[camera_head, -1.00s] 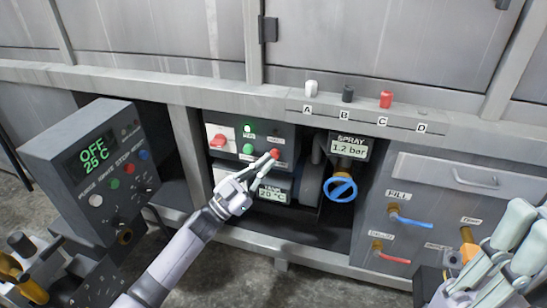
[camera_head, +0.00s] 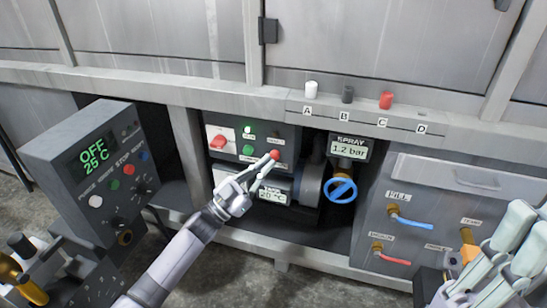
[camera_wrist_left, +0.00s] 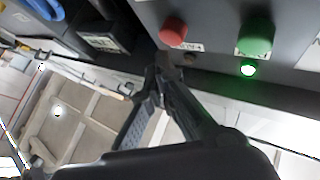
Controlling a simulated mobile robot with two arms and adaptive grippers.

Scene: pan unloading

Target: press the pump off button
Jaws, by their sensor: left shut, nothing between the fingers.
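The pump panel (camera_head: 228,128) is a dark box under the counter. On it are a red button (camera_head: 275,154), a green button (camera_head: 248,149) and a lit green lamp (camera_head: 247,131). My left gripper (camera_head: 270,162) is shut and empty, its fingertips at the red button in the head view. In the left wrist view the fingertips (camera_wrist_left: 167,62) lie just below the red button (camera_wrist_left: 173,30), with a small visible gap; contact cannot be told. The green lamp (camera_wrist_left: 248,70) is lit there too. My right gripper (camera_head: 510,245) is at the lower right, partly cut off.
A red switch (camera_head: 218,141) sits left of the buttons. A temperature display (camera_head: 272,195) is below, partly behind my left gripper. A blue valve wheel (camera_head: 341,189) and spray display (camera_head: 350,149) are to the right. A control box (camera_head: 85,165) stands at the left.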

